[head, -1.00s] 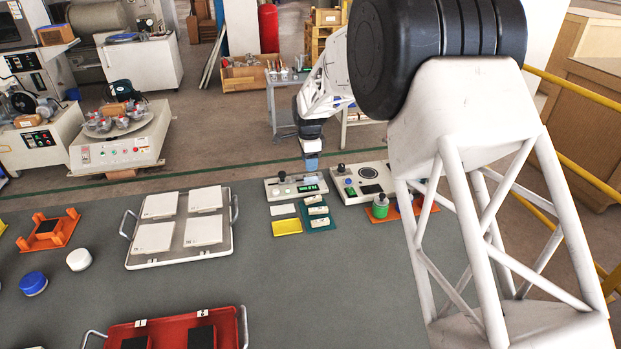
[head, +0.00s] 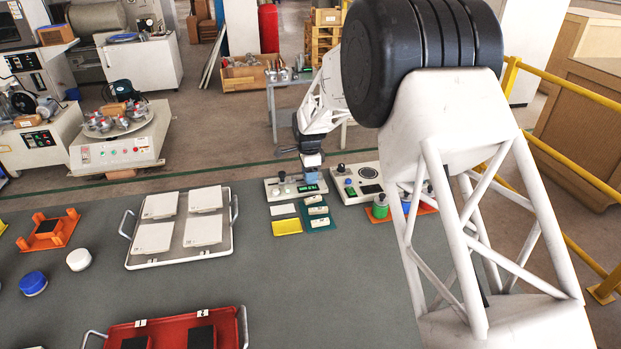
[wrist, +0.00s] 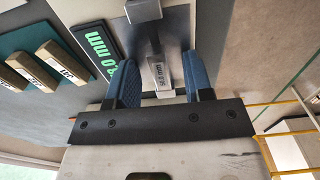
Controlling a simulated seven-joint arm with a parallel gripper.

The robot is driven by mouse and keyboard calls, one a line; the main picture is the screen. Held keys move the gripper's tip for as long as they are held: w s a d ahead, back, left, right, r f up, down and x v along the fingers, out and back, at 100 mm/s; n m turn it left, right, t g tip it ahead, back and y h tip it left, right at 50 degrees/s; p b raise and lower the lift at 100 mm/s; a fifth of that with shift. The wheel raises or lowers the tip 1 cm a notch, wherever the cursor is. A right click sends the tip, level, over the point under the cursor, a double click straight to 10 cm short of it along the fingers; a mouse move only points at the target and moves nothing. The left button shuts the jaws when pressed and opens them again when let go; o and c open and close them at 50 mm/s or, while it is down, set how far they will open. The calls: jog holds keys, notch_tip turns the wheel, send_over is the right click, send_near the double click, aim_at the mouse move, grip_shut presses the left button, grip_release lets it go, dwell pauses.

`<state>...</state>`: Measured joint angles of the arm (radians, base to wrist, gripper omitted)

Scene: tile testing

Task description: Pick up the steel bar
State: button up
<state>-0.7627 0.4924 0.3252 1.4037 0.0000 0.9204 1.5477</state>
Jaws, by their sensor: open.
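The steel bar (wrist: 161,72) is a small light-grey bar with a printed millimetre label. In the wrist view it lies on the metal bed of the measuring device, below a square metal block (wrist: 143,10). My gripper (wrist: 159,66) is open, with one blue finger on each side of the bar and a visible gap to both. In the head view my gripper (head: 311,174) is low at the measuring device (head: 283,190), and the bar cannot be made out there. The device's green digital display (wrist: 101,48) is left of my fingers in the wrist view.
A teal holder (head: 327,225) with several labelled blocks and a yellow plate (head: 287,227) lie in front of the device. A second instrument (head: 350,195) stands close on the right. A tray (head: 222,249) of white tiles lies left. The grey bench middle is clear.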

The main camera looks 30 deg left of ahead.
grip_shut()
dwell(0.3)
jog(key=shift+r, duration=0.1)
jog(key=shift+r, duration=1.75)
jog(key=s+d, duration=0.3)
jog(key=s, duration=0.1)
jog(key=s+d+r, duration=0.1)
jog(key=s+d, duration=0.2)
jog(key=d, duration=0.1)
jog(key=s+d, duration=0.3)
jog(key=s, duration=0.1)
jog(key=shift+s+d+r, duration=0.15)
jog(key=shift+s+d, duration=0.2)
jog(key=shift+d, duration=0.05)
jog(key=shift+a, duration=0.1)
